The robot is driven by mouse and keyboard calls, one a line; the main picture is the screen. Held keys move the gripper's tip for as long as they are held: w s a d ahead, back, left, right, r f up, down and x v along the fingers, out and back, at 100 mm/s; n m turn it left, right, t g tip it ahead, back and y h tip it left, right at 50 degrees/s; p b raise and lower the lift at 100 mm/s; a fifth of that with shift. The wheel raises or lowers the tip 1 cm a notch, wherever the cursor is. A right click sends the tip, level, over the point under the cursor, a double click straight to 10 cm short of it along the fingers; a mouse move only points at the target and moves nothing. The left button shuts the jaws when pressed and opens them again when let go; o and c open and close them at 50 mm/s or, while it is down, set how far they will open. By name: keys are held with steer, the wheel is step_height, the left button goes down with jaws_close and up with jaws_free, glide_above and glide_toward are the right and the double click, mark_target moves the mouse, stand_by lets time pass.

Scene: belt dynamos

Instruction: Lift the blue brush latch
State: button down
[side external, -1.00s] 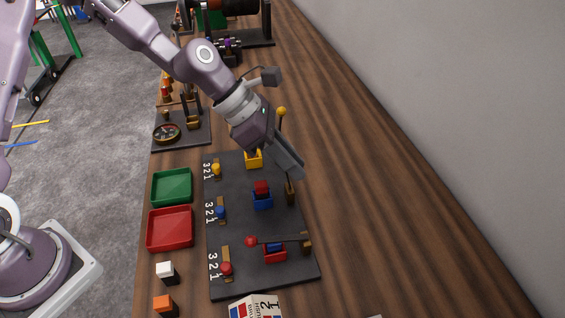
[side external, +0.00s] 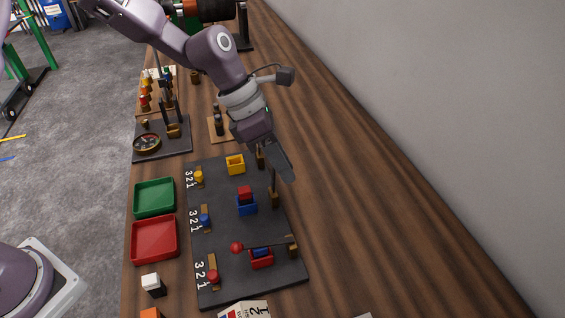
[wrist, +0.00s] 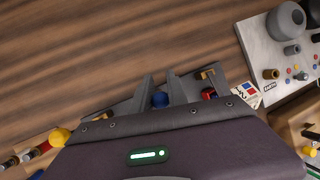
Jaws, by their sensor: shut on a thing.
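The blue brush latch has a thin lever (side external: 273,178) that stands near upright from its brass pivot (side external: 275,199), behind the blue holder (side external: 247,207). A red block (side external: 245,192) sits in that holder. My gripper (side external: 286,174) is at the lever's upper end. In the wrist view, the latch's blue knob (wrist: 160,99) lies between the two fingers, and my gripper (wrist: 160,88) is shut on it. The knob is hidden by the fingers in the side view. The red latch's ball (side external: 236,247) is low beside the red holder (side external: 261,259), its lever lying across.
The latches stand on a dark board (side external: 225,232). Green (side external: 154,197) and red (side external: 154,239) trays lie left. Bare wood is free to the right.

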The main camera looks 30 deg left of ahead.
steer(key=c, duration=1.3)
jaws_free()
steer(key=shift+s+f, duration=0.1)
steer(key=shift+s, duration=0.05)
steer(key=v, duration=0.7)
steer(key=s+a+r+m+t+y, duration=0.3)
steer(key=s+a+r+m, duration=0.65)
steer(key=s+m, duration=0.45)
steer(key=s+a+m+t+y, duration=0.1)
steer(key=s+a+m+y, duration=0.1)
steer(key=s+a+m, duration=0.5)
steer(key=s+m, duration=0.4)
steer(key=shift+f+t, duration=0.3)
steer(key=shift+f, duration=0.1)
